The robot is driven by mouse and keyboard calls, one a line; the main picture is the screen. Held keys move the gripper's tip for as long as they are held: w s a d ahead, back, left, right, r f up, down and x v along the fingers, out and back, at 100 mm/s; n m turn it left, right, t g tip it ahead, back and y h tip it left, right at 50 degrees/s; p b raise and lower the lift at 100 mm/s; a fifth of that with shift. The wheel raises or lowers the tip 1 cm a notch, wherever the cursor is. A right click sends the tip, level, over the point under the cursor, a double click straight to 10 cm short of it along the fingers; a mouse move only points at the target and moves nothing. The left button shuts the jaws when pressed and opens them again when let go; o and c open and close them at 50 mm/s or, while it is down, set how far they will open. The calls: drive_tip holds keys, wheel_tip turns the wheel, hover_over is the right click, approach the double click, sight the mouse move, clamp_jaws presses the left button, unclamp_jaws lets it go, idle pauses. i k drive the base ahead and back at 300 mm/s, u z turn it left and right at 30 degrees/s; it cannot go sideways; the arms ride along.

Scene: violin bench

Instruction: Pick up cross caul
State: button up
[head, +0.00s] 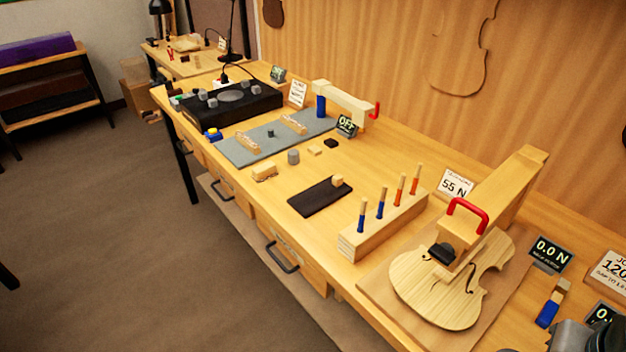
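No piece is clearly labelled as the cross caul, and I cannot tell which one it is. Candidates are a small pale wooden block (264,172) lying on the bench in front of the grey mat, and two notched wooden pieces, one (249,142) at the mat's left and one (294,124) at its right. A small wooden block (337,181) also sits at the dark pad's edge. My gripper's fingers do not show. A dark grey rounded shape is cut off at the bottom right corner; I cannot tell whether it is mine.
The grey mat (235,150) lies mid-bench, beside a black box (245,103). Nearer are a dark pad (312,202), a rack of blue and orange-handled tools (390,226), and a violin body (420,288) under a wooden arm with a red handle (468,208). Floor (120,240) is clear at left.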

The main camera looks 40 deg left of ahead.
sight(307, 202)
drive_tip(key=u, duration=2.6)
drive_tip(key=i, duration=2.4)
drive_tip(key=z, duration=3.6)
